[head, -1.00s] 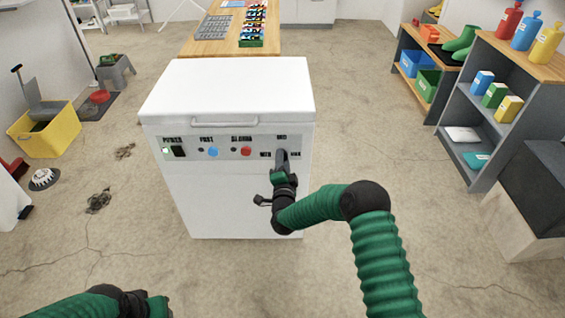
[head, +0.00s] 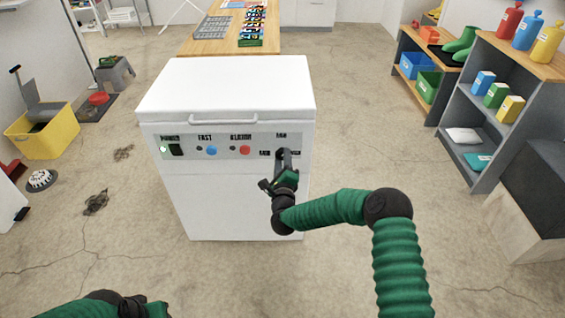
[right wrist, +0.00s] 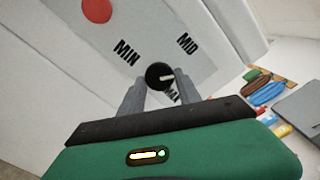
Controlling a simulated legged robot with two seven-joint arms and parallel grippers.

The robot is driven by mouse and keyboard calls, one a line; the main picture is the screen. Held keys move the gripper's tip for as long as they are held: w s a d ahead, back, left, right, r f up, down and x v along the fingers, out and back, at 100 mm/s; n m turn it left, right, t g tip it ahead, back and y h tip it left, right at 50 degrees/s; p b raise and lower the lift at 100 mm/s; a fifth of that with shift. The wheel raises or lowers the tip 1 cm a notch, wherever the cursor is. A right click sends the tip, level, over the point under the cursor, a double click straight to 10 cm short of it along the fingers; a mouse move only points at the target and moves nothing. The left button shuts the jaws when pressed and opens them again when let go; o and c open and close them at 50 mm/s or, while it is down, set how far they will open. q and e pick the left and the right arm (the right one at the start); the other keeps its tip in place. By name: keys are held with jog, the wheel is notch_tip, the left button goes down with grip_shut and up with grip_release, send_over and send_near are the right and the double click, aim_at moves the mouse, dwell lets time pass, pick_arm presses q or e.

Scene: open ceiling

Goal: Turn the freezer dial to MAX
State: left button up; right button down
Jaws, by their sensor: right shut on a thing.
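The white chest freezer (head: 235,200) stands ahead with a control panel on its front. Its black dial (right wrist: 160,75) sits between the MIN, MID and MAX labels, with MAX (right wrist: 172,95) partly hidden by a finger. The dial's white mark points between MID and MAX in the right wrist view. My right gripper (head: 282,154) is shut on the dial, one finger on each side (right wrist: 160,85); in the head view it covers the dial. My left gripper (head: 157,308) is at the bottom left edge, away from the freezer, its fingers out of sight.
Left of the dial are a red alarm button (head: 244,150), a blue button (head: 211,151) and a power switch (head: 176,150). A wooden bench (head: 220,46) stands behind the freezer. Shelves (head: 484,100) stand at right, a yellow bin (head: 40,138) at left.

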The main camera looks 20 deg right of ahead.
jog(key=m, duration=0.1)
jog(key=f+m+b, duration=0.1)
jog(key=m, duration=0.1)
jog(key=shift+s+f+m, duration=0.1)
jog(key=shift+m, duration=0.2)
jog(key=m+b, duration=0.1)
jog(key=m, duration=0.2)
jog(key=shift+a+m+b, duration=0.1)
jog(key=shift+m+b, duration=0.2)
jog(key=m+b, duration=0.2)
jog(key=m, duration=0.2)
jog(key=shift+a, duration=0.1)
jog(key=shift+m+b, duration=0.4)
jog(key=shift+m, duration=0.8)
jog(key=c, duration=0.9)
grip_release()
jog(key=shift+r, duration=0.2)
jog(key=shift+r, duration=0.15)
